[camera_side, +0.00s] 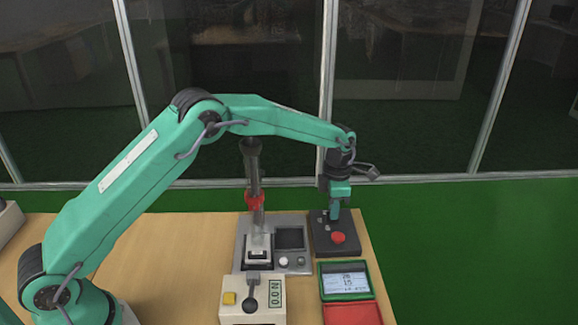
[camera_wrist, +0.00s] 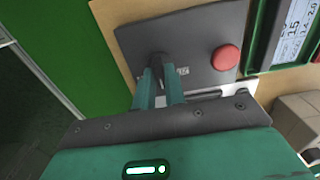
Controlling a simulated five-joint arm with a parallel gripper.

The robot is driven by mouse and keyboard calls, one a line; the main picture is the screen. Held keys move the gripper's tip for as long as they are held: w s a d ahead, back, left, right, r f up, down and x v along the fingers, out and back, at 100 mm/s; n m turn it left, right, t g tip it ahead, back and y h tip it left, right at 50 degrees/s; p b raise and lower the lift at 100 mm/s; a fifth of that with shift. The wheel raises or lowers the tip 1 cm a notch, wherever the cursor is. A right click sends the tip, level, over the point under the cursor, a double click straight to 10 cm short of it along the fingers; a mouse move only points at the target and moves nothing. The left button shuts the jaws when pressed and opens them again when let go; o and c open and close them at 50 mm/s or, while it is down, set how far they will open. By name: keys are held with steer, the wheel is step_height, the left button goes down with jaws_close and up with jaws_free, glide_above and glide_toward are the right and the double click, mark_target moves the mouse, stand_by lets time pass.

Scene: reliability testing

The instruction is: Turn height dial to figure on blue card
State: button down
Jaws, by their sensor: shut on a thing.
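My gripper (camera_wrist: 160,88) points down over a dark control box (camera_wrist: 200,28) with a red button (camera_wrist: 226,58). Its teal fingers are shut on a small black dial (camera_wrist: 157,60) on the box, and the fingers partly cover it. In the side view my gripper (camera_side: 335,214) is at the control box (camera_side: 322,243), behind the red button (camera_side: 338,238). The dial's setting cannot be read. No plainly blue card shows. A pale bluish panel with figures (camera_side: 346,282) sits in a green frame; its figures are too small to read surely.
Left of the control box stands a grey test stand (camera_side: 241,262) with an upright column (camera_side: 253,165) and red collar (camera_side: 255,202). In front is a beige force gauge (camera_side: 235,312) reading about 0.0 N. A red panel (camera_side: 352,314) lies below the green frame. The wooden table (camera_side: 170,270) is clear at left.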

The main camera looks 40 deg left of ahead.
steer(key=c, duration=1.6)
jaws_free()
steer(key=shift+r, duration=0.2)
steer(key=shift+r, duration=2.05)
